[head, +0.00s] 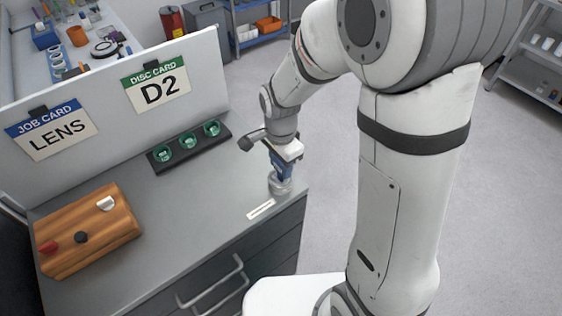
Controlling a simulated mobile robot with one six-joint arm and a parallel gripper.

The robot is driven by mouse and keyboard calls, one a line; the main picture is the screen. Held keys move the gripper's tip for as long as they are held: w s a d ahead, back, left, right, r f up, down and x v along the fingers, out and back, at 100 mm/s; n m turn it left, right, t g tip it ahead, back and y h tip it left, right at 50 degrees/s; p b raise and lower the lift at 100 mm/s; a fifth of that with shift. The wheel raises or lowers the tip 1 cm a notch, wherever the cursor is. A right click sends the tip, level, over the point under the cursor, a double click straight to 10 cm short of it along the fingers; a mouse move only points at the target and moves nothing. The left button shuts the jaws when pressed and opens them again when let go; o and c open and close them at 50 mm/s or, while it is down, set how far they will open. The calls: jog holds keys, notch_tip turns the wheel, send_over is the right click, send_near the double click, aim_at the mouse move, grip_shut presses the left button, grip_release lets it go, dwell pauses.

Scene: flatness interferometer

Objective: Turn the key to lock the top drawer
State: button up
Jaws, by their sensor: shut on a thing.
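My gripper (281,178) points down at the right front corner of the grey bench top. Its blue fingers are shut at a small round silver lock (280,187). The key is hidden between the fingers, so its angle cannot be told. The top drawer (266,247) is in the bench front below. It looks closed, and its pale bar handle (226,283) is in view.
A white label strip (261,209) lies beside the lock. A black rack (189,147) with green-rimmed discs stands behind, and a wooden block with knobs (90,228) is at left. A panel (115,99) carries cards reading LENS and D2. The bench middle is clear.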

jog(key=shift+f+b, duration=0.6)
jog(key=shift+f, duration=0.15)
dwell(0.3)
jog(key=shift+n, duration=1.7)
jog(key=shift+n+b, duration=0.35)
jog(key=shift+n, duration=1.35)
